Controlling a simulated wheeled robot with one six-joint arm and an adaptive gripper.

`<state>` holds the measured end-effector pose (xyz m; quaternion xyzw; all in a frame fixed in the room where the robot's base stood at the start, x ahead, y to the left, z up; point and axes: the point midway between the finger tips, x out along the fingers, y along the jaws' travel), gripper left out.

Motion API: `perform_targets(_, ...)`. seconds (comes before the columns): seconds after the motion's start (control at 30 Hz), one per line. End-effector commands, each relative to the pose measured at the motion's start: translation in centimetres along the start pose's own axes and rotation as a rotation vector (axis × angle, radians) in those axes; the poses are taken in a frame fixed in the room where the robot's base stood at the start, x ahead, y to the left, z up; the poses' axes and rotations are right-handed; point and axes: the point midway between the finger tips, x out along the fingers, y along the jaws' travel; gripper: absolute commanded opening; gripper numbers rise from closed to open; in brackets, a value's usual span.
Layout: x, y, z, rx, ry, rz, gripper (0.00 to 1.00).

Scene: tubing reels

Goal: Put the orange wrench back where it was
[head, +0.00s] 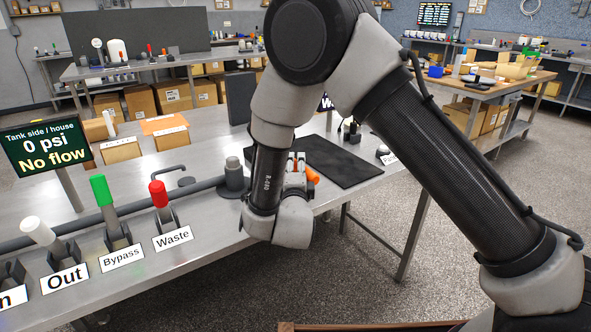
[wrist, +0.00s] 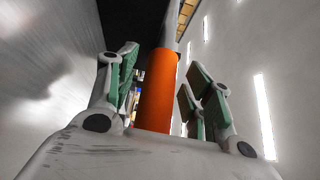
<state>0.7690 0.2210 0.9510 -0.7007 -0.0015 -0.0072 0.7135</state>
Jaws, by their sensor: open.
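The orange wrench (wrist: 158,90) stands between the finger pairs of my gripper (wrist: 162,78) in the wrist view, its orange handle running up to a grey part at the top. The green-padded fingers are spread, with a visible gap on each side of the handle. In the head view a bit of the orange wrench (head: 313,175) shows beside my gripper (head: 298,165), close to the bench's front edge and the black mat. My arm hides most of the wrench there, and I cannot tell what it rests on.
The black mat (head: 345,163) lies on the metal bench (head: 215,225). Left of my arm stand a grey pipe fitting (head: 233,178) and valves with red (head: 158,194), green (head: 101,190) and white (head: 38,231) handles. A display (head: 47,148) reads "No flow". Floor is open at front right.

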Motion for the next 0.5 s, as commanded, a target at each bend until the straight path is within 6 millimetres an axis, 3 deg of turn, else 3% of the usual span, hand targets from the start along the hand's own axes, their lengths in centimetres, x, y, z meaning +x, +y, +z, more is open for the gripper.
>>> perform_targets(0.17, -0.9, -0.2, 0.1, -0.001, -0.003, 0.001, 0.51)
perform_targets(0.5, -8.3, -0.3, 0.2, -0.002, -0.005, 0.0, 0.51)
